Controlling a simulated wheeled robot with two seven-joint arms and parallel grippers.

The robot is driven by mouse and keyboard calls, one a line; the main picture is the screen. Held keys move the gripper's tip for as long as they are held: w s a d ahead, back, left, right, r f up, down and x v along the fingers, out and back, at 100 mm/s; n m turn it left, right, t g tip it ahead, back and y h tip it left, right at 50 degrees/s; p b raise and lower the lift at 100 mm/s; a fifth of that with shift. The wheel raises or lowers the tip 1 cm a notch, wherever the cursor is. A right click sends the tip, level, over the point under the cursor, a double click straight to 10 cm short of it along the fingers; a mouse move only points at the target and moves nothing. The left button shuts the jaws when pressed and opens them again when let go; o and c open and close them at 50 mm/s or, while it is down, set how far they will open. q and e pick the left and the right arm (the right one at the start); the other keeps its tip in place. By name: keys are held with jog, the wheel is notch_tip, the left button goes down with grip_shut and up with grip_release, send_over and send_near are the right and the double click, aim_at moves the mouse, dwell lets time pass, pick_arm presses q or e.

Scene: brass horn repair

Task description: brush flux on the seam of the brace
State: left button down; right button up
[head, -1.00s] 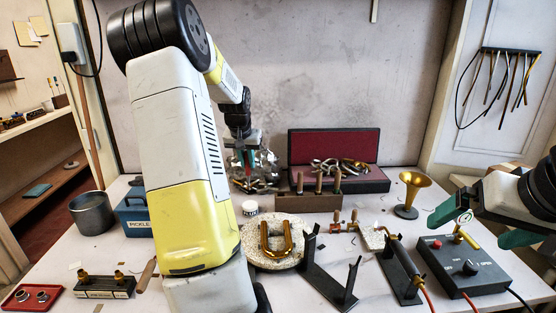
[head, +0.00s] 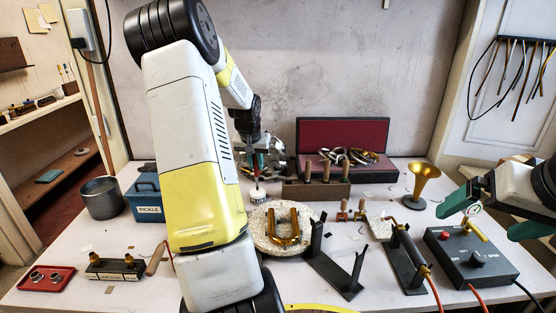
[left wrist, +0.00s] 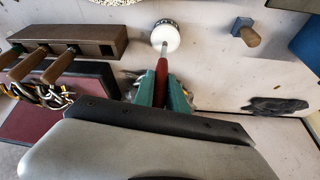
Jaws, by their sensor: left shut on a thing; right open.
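My left gripper (head: 254,158) is shut on a brush with a red handle (left wrist: 162,78). The brush points down at the small white flux jar (head: 257,195), and its tip meets the jar's top in the left wrist view (left wrist: 165,38). I cannot tell how deep the tip is. A U-shaped brass piece, apparently the brace (head: 304,236), lies on a round speckled board (head: 262,244). Its seam is too small to make out. My right gripper (head: 494,212) is open and empty at the right, above the black control box.
A black stand (head: 337,268) stands right of the board. Behind are a wooden tool block (head: 318,190) and a red-lined case (head: 343,141). The control box (head: 470,257) and a brass bell (head: 422,185) are at right. My left arm hides the table's left middle.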

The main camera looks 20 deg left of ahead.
pick_arm(q)
jog(key=shift+f, duration=0.6)
dwell(1.6)
jog(key=shift+r, duration=3.55)
